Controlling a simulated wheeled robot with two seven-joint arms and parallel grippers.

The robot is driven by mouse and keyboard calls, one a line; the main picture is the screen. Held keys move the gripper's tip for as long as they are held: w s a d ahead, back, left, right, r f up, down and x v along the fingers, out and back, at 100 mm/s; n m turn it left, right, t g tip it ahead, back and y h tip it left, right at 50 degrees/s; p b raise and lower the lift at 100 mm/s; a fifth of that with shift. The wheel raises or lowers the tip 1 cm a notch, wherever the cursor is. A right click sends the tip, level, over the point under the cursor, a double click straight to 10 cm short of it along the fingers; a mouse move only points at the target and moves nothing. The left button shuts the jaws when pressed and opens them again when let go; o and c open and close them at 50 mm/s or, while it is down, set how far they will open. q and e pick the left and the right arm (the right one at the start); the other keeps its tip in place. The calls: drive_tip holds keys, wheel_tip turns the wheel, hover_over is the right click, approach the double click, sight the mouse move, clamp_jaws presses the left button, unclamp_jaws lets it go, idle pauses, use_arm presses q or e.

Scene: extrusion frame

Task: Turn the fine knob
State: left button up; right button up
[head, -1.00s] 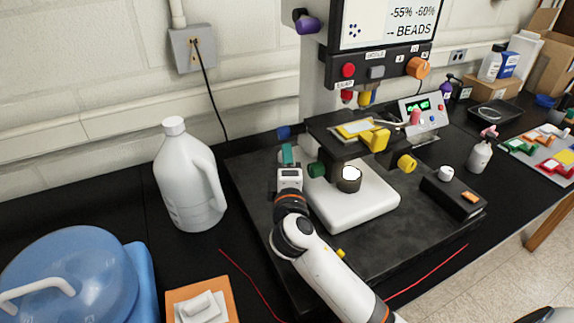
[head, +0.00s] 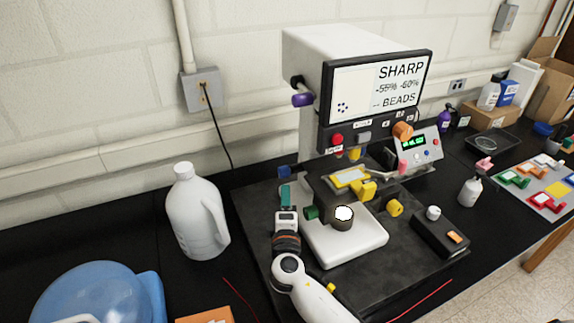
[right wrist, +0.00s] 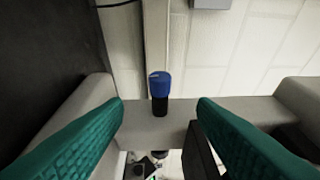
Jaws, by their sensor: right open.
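A microscope (head: 346,247) with a white base stands on a dark slab. It carries several coloured knobs, and I cannot read which one is labelled fine. A blue knob (head: 284,172) on a dark shaft sits at its left rear. A green knob (head: 311,212) is on its left side and a yellow knob (head: 395,208) on its right. My right gripper (head: 285,192), with teal fingers, is left of the microscope, just in front of the blue knob. In the right wrist view the blue knob (right wrist: 160,84) shows ahead, centred between the spread fingers, not gripped. My left gripper is not in view.
A screen (head: 376,88) above reads "SHARP -55% -60% → BEADS", with a purple knob (head: 302,100) at its left and an orange knob (head: 403,131) below. A white jug (head: 196,212) stands left of my right arm. A black box (head: 440,236) lies right.

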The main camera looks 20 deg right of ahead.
sight(285, 173)
drive_tip(key=p+x, duration=0.2)
drive_tip(key=x, duration=0.9)
drive_tip(key=shift+w+d, duration=0.1)
drive_tip(key=shift+w, duration=0.05)
drive_tip(key=c, duration=1)
drive_tip(key=shift+o, duration=0.2)
drive_tip(key=b, duration=0.5)
drive_tip(key=shift+f+t+h, duration=0.3)
drive_tip(key=shift+f+t, duration=0.05)
drive_tip(key=shift+t, duration=0.05)
drive_tip(key=shift+r+b, duration=0.25)
drive_tip(key=shift+b, duration=0.55)
drive_tip(key=o, duration=1)
drive_tip(key=shift+c, duration=0.2)
